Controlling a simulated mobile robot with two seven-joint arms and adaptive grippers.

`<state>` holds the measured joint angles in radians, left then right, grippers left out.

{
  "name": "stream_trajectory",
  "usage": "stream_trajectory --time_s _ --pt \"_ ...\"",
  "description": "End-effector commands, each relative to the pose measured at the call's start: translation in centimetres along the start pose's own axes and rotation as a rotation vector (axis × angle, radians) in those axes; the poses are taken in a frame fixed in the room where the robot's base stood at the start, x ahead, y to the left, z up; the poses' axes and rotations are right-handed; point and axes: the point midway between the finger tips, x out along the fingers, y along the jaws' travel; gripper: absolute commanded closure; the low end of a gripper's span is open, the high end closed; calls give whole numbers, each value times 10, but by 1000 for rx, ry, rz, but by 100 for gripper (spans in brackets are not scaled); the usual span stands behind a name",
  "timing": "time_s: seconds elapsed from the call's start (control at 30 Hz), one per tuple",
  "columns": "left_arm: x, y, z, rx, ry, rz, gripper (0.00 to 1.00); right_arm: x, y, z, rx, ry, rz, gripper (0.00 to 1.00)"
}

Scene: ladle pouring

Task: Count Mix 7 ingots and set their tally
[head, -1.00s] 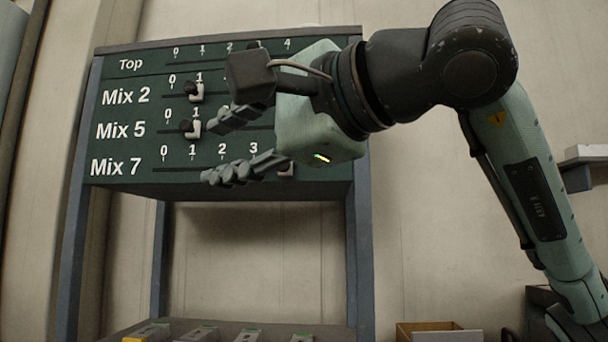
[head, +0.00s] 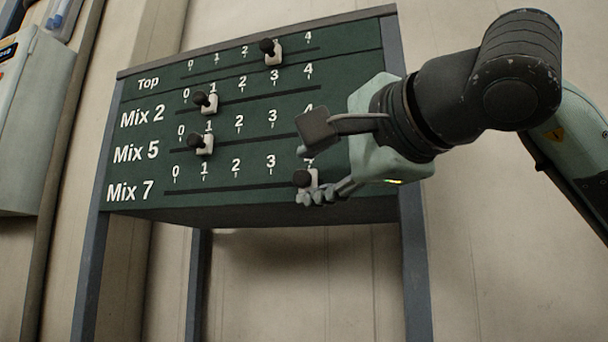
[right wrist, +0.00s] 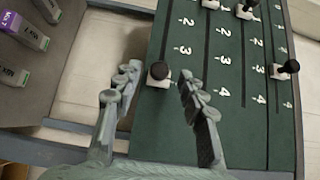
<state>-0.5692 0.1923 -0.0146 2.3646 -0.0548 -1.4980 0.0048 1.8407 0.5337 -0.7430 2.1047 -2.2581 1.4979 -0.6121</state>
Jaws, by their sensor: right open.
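The green tally board (head: 240,125) has rows Top, Mix 2, Mix 5 and Mix 7. The Mix 7 slider (head: 304,179), black knob on a white block, stands at about 4; its numeral is hidden behind my gripper. My right gripper (head: 312,165) is open at this slider. In the right wrist view the knob (right wrist: 158,70) shows between the two spread fingers (right wrist: 156,84), with a gap on each side. My left gripper is out of view.
The Top slider (head: 271,51) stands at about 3. The Mix 2 slider (head: 207,102) and Mix 5 slider (head: 201,143) stand at about 1. The board's grey posts (head: 415,270) frame open space below. A grey cabinet (head: 30,130) is at far left.

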Motion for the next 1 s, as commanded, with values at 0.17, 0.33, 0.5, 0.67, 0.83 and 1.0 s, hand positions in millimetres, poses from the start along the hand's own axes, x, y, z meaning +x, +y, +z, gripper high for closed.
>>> stream_trajectory --time_s 0.17,0.33,0.5,0.67,0.83,1.0 --pt "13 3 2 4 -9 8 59 26 0 0 2 0 3 59" --pt "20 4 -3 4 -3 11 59 38 0 0 0 -1 1 59" --pt "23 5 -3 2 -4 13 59 39 0 0 0 -1 0 59" --pt "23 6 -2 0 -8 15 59 38 0 0 0 0 0 68" --pt "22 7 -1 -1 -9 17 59 39 1 0 0 0 3 89" --pt "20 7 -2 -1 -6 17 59 39 3 0 0 -1 6 100"
